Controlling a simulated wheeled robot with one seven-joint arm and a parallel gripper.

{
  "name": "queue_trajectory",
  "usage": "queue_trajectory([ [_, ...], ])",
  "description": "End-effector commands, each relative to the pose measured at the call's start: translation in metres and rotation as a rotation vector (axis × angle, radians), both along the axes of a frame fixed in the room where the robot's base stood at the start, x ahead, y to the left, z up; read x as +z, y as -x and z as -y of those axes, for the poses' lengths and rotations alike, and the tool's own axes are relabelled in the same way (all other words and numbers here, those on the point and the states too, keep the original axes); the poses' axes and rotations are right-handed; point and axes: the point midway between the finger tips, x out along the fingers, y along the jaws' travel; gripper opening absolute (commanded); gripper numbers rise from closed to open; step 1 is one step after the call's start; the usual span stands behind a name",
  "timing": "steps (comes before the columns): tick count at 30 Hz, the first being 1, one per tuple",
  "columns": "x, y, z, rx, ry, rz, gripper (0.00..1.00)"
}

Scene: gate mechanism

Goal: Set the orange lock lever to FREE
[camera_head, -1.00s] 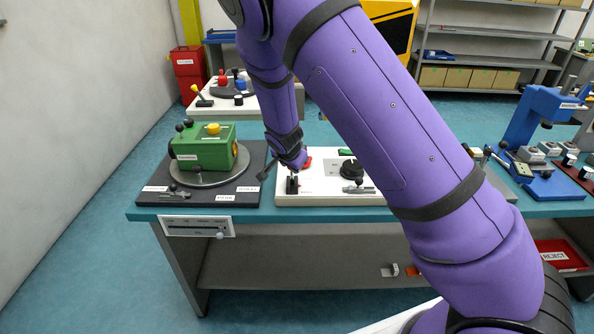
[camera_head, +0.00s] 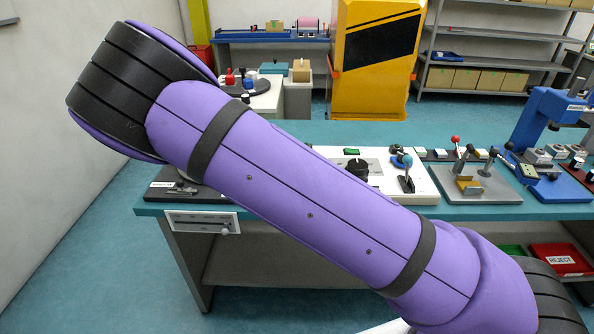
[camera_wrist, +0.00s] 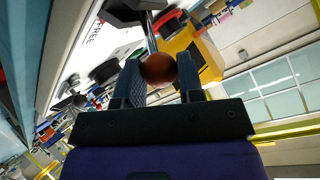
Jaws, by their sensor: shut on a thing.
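In the wrist view, the orange lock lever's round knob (camera_wrist: 157,68) sits between the two fingers of my gripper (camera_wrist: 160,72). The knob looks dark orange-brown. The fingers are closed on it from both sides. Its thin grey rod runs up the picture toward a dark base. The word FREE (camera_wrist: 92,33) is printed on the white panel (camera_wrist: 130,42), to the left of the rod; any other label is out of view. In the head view my arm hides the gripper and the lever. The white panel's right part shows there too (camera_head: 425,190).
A red round part (camera_wrist: 170,22) lies close to the rod. A black knob (camera_wrist: 103,70) stands on the panel. In the head view, a blue-topped lever (camera_head: 407,162) and a grey plate with levers (camera_head: 475,185) are to the right. The floor at left is clear.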

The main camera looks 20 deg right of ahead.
Motion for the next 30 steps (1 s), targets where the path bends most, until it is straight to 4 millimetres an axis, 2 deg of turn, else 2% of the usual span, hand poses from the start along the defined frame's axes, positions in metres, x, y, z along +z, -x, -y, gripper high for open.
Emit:
queue_trajectory([
  [14,-0.0024,0.0016,-0.0013,0.002,0.003,0.006,0.00],
  [15,-0.0025,0.0017,-0.0014,0.001,0.003,0.006,0.44],
  [17,-0.0023,0.0016,-0.0012,0.001,0.003,0.006,0.58],
  [18,-0.0021,0.0015,-0.0011,0.001,0.003,0.007,0.60],
  [26,-0.0010,0.0016,-0.0011,0.000,0.003,0.008,0.60],
  [30,0.0044,0.0087,-0.0049,0.001,0.001,0.009,0.60],
])
